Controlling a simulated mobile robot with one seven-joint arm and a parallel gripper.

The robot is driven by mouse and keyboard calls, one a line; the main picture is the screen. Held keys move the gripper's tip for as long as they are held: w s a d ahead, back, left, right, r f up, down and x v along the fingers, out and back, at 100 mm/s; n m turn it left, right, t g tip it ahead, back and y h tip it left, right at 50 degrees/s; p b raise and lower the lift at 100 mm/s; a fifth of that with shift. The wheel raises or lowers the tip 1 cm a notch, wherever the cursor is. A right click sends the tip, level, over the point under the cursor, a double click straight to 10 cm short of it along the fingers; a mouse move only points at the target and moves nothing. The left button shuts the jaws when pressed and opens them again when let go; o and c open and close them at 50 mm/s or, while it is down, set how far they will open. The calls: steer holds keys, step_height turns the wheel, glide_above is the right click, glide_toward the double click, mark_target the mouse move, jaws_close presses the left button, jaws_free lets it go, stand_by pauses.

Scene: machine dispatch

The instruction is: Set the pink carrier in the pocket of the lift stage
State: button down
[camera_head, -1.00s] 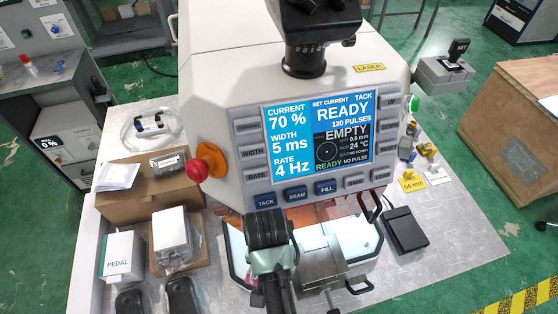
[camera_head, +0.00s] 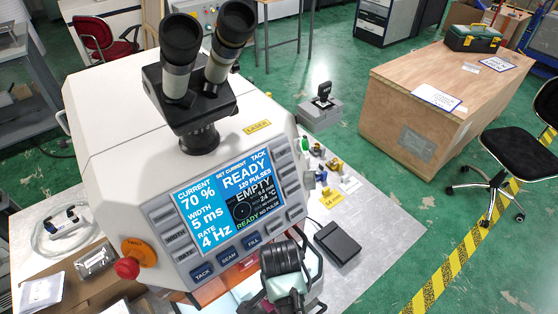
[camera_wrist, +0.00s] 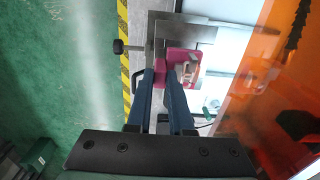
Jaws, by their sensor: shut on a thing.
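The pink carrier (camera_wrist: 183,60) shows in the wrist view between the tips of my gripper (camera_wrist: 166,78). My gripper is shut on it, with its two blue fingers close together. A small pale and brownish part sits in the carrier's opening. A metal block (camera_wrist: 166,35) lies just beyond the carrier in the wrist view. I cannot make out the lift stage's pocket.
An orange see-through shield (camera_wrist: 265,75) stands at the right of the wrist view. A black pedal box (camera_head: 337,243) and several small fittings (camera_head: 325,180) lie on the metal table. A wooden crate (camera_head: 420,110) stands on the floor to the right.

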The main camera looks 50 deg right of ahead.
steer(key=shift+f, duration=1.6)
steer(key=shift+f, duration=0.1)
steer(key=c, duration=0.8)
jaws_free()
step_height(320, 180, up, 12)
steer(key=shift+r, duration=0.15)
